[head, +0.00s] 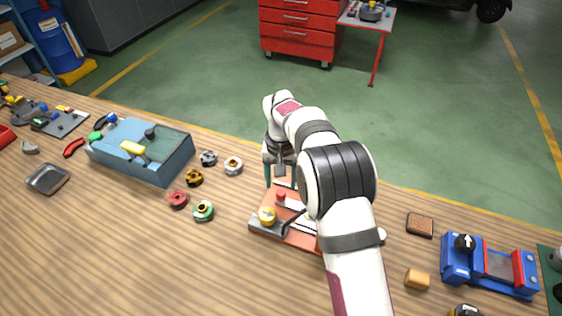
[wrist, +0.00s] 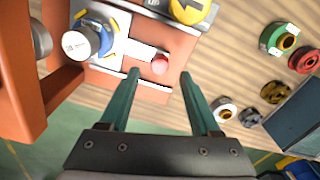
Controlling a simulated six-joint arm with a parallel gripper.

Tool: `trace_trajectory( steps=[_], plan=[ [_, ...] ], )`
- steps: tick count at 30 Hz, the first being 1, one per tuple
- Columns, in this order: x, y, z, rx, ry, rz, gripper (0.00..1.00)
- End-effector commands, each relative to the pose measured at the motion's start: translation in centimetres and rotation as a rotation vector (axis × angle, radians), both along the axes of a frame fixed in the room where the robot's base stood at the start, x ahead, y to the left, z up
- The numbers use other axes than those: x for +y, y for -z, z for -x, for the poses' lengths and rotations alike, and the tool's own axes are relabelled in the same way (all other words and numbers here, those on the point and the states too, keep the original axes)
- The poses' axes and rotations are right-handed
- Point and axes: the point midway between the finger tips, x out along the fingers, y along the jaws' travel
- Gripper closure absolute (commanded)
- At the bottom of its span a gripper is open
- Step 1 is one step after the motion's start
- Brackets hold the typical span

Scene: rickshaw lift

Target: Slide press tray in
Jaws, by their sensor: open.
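The press has an orange base (head: 268,232) on the bench, and my arm hides much of it. In the wrist view its orange frame (wrist: 22,75) stands at the left. The pale press tray (wrist: 140,52) lies on the base with a red knob (wrist: 160,64) at its outer end. A blue and yellow part with a white cylinder (wrist: 78,45) sits at the tray's frame end. The red knob also shows in the head view (head: 281,196). My gripper (wrist: 160,80) is open, its green fingers on either side of the red knob's line, with nothing clearly held.
A yellow knob (head: 267,215) on a dark block stands at the press's front corner. Several small round parts, including a green ring (head: 203,211), lie left of it. A blue-grey box (head: 165,170) is farther left. A blue fixture (head: 488,267) stands at the right.

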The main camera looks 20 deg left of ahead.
Motion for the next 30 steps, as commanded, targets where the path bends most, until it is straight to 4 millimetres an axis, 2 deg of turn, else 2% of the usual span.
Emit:
trace_trajectory(
  steps=[1, 6, 9, 12, 16, 24, 30],
  plan=[
    [0.1, -1.7, -0.1, -0.005, 0.001, -0.004, 0.36],
    [0.1, -7.2, -0.1, -0.005, 0.001, -0.004, 0.36],
    [0.0, -9.5, 0.0, -0.003, 0.001, -0.003, 0.36],
    [0.0, -11.1, 0.0, -0.003, 0.000, -0.002, 0.36],
    [0.0, -11.8, 0.0, -0.001, 0.000, 0.000, 0.36],
    [0.0, -11.8, 0.0, 0.000, 0.025, 0.000, 0.36],
    [-0.1, -11.7, 0.0, 0.001, 0.466, 0.000, 0.36]
  ],
)
